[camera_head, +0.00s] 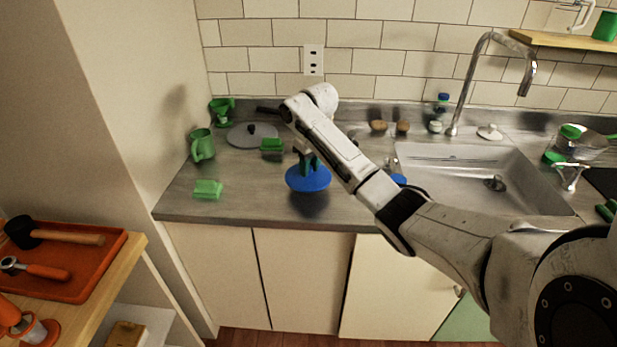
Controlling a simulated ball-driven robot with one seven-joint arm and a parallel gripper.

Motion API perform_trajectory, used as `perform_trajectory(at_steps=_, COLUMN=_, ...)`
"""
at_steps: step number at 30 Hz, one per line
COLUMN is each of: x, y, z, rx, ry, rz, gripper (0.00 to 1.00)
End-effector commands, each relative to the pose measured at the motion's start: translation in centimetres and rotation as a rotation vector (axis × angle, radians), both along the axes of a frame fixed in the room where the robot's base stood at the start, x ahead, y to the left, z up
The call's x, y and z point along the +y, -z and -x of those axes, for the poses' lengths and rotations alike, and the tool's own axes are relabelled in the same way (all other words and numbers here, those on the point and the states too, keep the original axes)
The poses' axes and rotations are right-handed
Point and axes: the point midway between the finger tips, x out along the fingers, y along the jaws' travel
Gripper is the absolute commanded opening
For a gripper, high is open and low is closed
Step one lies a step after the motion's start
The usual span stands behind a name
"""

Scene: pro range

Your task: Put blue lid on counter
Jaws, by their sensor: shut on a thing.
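The blue lid (308,181) is a round disc held under my gripper (309,166). My gripper points down and is shut on the top of the lid, which hides the fingertips in part. The lid is over the front part of the grey counter (250,205), left of the sink. A dark shadow lies on the counter just below it. I cannot tell for sure whether the lid touches the counter or hangs a little above it.
A green sponge (207,189), a green mug (202,145) and a grey lid (251,135) stand on the left of the counter. A green block (271,147) is behind my gripper. The sink (470,175) is to the right. Counter between sponge and blue lid is clear.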

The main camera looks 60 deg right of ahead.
Motion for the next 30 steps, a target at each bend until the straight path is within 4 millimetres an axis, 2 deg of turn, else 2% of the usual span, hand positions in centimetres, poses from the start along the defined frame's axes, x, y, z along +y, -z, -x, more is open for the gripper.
perform_trajectory(at_steps=5, x=-0.4, y=0.9, z=-0.5, rx=0.001, ry=0.000, rz=0.001, gripper=0.00)
perform_trajectory(at_steps=12, x=-0.5, y=3.7, z=-0.5, rx=0.001, ry=0.002, rz=0.000, gripper=0.00)
perform_trajectory(at_steps=24, x=-0.4, y=4.3, z=-0.6, rx=0.000, ry=0.002, rz=0.001, gripper=0.00)
perform_trajectory(at_steps=25, x=-0.4, y=4.3, z=-0.6, rx=0.000, ry=0.002, rz=0.001, gripper=0.31)
perform_trajectory(at_steps=30, x=-0.4, y=4.3, z=-0.6, rx=0.000, ry=0.002, rz=0.001, gripper=0.47)
